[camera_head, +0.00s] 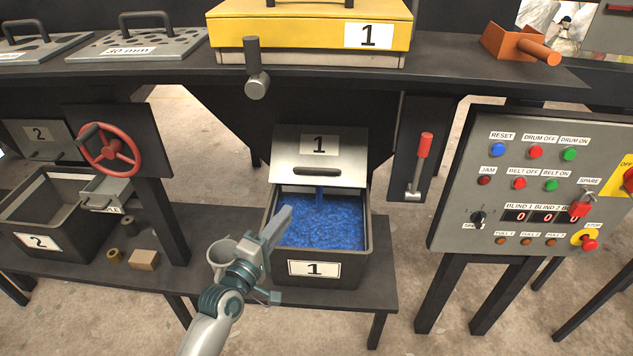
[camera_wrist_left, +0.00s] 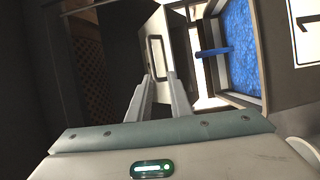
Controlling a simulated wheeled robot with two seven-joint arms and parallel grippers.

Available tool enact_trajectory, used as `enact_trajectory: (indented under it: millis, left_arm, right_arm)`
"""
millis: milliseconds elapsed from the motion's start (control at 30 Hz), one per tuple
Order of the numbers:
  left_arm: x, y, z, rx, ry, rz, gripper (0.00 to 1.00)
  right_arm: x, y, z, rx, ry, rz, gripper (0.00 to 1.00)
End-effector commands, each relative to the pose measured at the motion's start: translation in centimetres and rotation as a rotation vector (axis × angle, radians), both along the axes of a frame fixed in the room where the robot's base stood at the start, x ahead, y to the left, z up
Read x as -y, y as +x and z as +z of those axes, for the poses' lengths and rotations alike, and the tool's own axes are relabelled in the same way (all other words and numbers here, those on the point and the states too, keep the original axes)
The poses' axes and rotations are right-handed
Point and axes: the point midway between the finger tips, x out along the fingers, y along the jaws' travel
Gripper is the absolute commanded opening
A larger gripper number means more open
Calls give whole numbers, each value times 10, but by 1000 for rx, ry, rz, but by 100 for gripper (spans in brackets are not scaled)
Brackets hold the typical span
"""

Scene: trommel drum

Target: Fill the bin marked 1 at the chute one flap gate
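The bin marked 1 (camera_head: 317,270) stands on the low shelf under the chute one flap gate (camera_head: 320,158), a grey plate with a slot handle. Blue material (camera_head: 322,235) fills the bin to high up its walls. A thin blue stream (camera_head: 320,197) comes down from under the gate into it. My left gripper (camera_head: 284,222) is over the bin's left side, in front of and below the gate. In the left wrist view its fingers (camera_wrist_left: 160,80) are apart with nothing between them, and the gate's slot handle (camera_wrist_left: 155,58) shows beyond. My right gripper is out of view.
A red-handled lever (camera_head: 418,165) is right of the chute, and a control panel (camera_head: 540,190) stands further right. A red handwheel (camera_head: 110,150) and the bin marked 2 (camera_head: 62,215) are at left.

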Motion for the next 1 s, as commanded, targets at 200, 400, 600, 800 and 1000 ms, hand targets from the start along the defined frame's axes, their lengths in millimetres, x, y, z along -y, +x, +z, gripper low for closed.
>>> enact_trajectory:
  millis: [200, 400, 600, 800, 1000]
  left_arm:
    - [3, -1, 18, 22, -44, -13, 18]
    - [3, -1, 17, 21, -42, -12, 18]
    - [5, 4, 18, 22, -42, -12, 18]
    - [12, 21, 20, 24, -41, -12, 18]
    - [24, 51, 23, 24, -41, -11, 18]
  right_arm:
    - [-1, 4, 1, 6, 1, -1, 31]
    - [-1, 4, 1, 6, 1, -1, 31]
    - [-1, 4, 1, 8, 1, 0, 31]
    - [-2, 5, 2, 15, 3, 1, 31]
    - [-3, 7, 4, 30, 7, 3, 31]
